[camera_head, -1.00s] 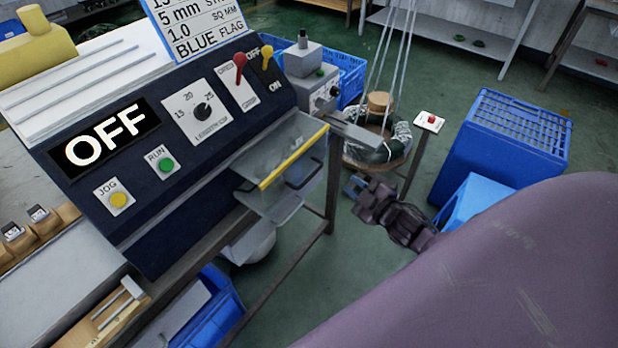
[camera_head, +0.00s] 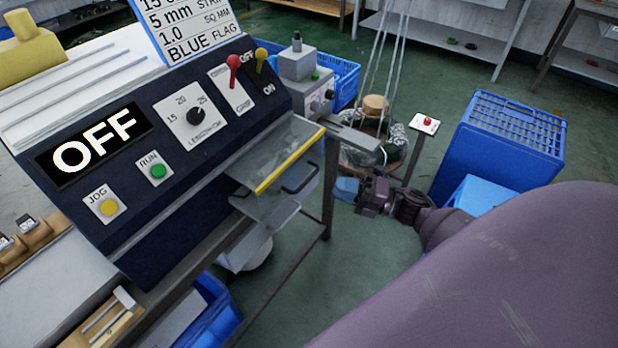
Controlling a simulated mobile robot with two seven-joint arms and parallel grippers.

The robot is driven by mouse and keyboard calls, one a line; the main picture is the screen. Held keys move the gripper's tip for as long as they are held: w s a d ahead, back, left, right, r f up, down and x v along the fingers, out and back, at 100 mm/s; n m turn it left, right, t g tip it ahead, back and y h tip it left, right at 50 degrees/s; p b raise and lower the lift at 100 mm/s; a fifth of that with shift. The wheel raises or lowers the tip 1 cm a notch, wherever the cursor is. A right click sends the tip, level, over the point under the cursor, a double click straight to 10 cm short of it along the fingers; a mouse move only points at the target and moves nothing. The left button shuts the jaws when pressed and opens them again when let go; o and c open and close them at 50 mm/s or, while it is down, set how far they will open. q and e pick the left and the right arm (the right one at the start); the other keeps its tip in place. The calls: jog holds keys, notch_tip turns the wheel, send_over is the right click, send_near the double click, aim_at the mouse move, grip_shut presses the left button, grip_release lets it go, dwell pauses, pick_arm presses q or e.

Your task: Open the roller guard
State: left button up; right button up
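The roller guard (camera_head: 275,158) is a clear panel with a yellow edge strip and dark handles, on the right end of the dark blue machine (camera_head: 130,215). It appears lowered over the rollers, which I cannot make out. The machine's display (camera_head: 93,146) reads OFF. My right gripper (camera_head: 352,190) is to the right of the guard, apart from it, beyond the machine's end. My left gripper is not in view.
A small grey unit (camera_head: 303,78) stands behind the guard. A wire coil (camera_head: 385,150) and a post with a red button (camera_head: 427,123) stand beyond my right gripper. A blue crate (camera_head: 505,140) is at the right. Green floor (camera_head: 300,290) lies open below the machine.

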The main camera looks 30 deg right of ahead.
aim_at(308, 178)
jog(key=x, duration=0.8)
jog(key=shift+w+a+p, duration=0.15)
jog(key=shift+p, duration=0.15)
grip_shut()
